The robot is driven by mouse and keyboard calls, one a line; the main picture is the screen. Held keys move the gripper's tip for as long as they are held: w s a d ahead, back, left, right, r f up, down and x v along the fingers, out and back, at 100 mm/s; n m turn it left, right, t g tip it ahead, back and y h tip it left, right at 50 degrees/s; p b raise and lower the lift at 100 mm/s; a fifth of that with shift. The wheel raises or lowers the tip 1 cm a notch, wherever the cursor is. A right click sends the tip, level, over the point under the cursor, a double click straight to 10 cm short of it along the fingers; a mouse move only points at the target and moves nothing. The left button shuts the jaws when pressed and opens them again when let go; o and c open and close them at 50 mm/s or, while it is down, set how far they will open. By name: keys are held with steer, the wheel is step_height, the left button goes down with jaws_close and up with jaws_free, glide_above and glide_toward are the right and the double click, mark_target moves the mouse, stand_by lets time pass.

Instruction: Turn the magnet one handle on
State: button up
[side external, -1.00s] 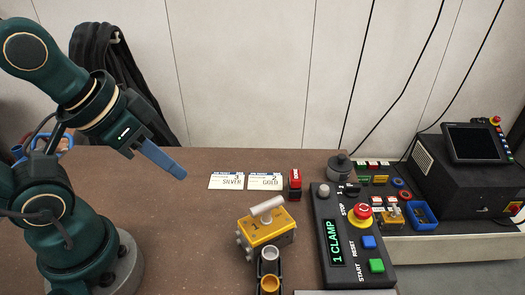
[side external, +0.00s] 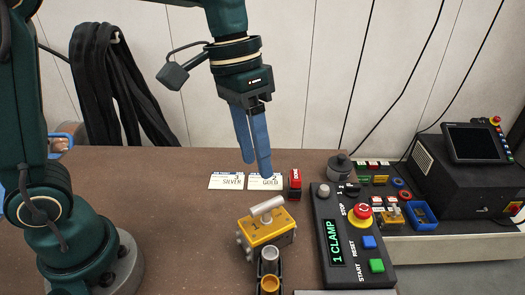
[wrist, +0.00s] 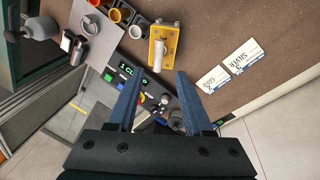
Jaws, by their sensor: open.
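The magnet is a yellow block (side external: 262,236) with a pale cylindrical handle (side external: 266,207) on top. It sits on the brown table, left of the control panel. In the wrist view the yellow block (wrist: 169,34) and its handle (wrist: 159,52) show near the top middle. My gripper (side external: 256,172) has blue fingers, pointing down and spread apart with nothing between them. It is above the table, behind the magnet in the side view. In the wrist view my gripper (wrist: 155,78) is open, with the magnet beyond its fingertips.
The control panel (side external: 331,280) reading "1 CLAMP" stands right of the magnet. A small red item (side external: 295,180) and SILVER (side external: 226,181) and GOLD (side external: 266,182) cards lie behind it. Cups (side external: 270,284) stand in front. The table's left part is clear.

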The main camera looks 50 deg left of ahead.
mark_target(264, 203)
steer(key=shift+g, duration=0.4)
steer(key=shift+x, duration=3.8)
steer(key=shift+w, duration=0.2)
jaws_close()
